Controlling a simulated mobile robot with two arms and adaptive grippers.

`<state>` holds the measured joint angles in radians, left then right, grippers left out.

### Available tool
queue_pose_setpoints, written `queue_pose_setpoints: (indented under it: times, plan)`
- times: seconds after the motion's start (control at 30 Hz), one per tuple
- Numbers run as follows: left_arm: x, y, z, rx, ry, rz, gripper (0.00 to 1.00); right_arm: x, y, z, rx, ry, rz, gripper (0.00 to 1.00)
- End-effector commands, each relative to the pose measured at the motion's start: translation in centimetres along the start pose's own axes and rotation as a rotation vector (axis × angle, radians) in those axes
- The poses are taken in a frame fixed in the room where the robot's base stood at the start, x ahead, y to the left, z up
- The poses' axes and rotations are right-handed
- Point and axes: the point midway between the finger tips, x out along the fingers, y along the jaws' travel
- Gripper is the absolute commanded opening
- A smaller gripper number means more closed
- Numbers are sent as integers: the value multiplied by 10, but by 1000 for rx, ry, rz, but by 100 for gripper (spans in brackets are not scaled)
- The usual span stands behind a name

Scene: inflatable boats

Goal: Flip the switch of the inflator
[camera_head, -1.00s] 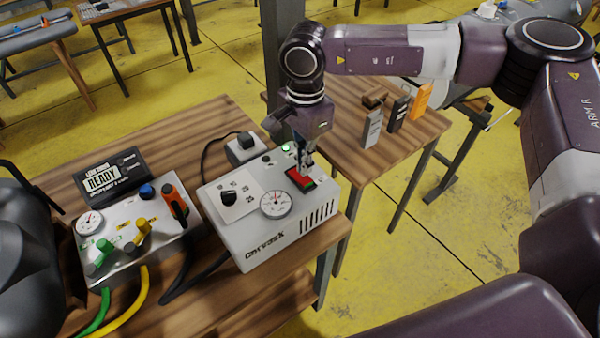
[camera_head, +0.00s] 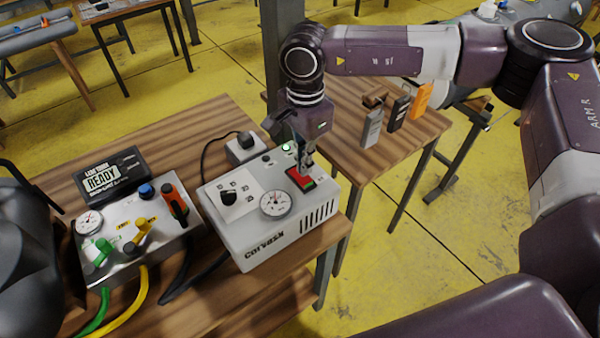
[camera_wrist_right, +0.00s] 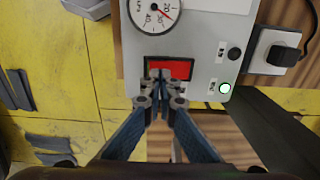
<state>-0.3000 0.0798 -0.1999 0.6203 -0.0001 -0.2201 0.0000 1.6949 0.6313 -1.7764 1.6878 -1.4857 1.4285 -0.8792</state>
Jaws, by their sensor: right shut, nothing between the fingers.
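The inflator (camera_head: 262,222) is a white box with a dial gauge and a black knob, standing on the wooden table's right end. Its red rocker switch (camera_head: 298,179) sits on top near the right edge, with a lit green light beside it. My right gripper (camera_head: 308,168) is shut and empty, pointing down with its fingertips at the switch. In the right wrist view the fingertips (camera_wrist_right: 160,78) overlap the lower edge of the red switch (camera_wrist_right: 180,69); I cannot tell if they touch it. My left gripper is not in view.
A control box (camera_head: 135,235) with coloured valves and a black "READY" display (camera_head: 108,177) stand left of the inflator. A socket block (camera_head: 241,150) sits behind it. A second table (camera_head: 385,165) holds small upright boxes. A grey post rises behind the inflator.

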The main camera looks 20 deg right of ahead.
Motion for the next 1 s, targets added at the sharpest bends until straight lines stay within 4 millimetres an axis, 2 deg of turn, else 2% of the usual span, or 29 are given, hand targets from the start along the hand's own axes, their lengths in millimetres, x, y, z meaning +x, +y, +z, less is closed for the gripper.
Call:
queue_pose_setpoints:
  times: [1.0]
  plan:
    - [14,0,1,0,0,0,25,16,0,0,0,0,0,0]
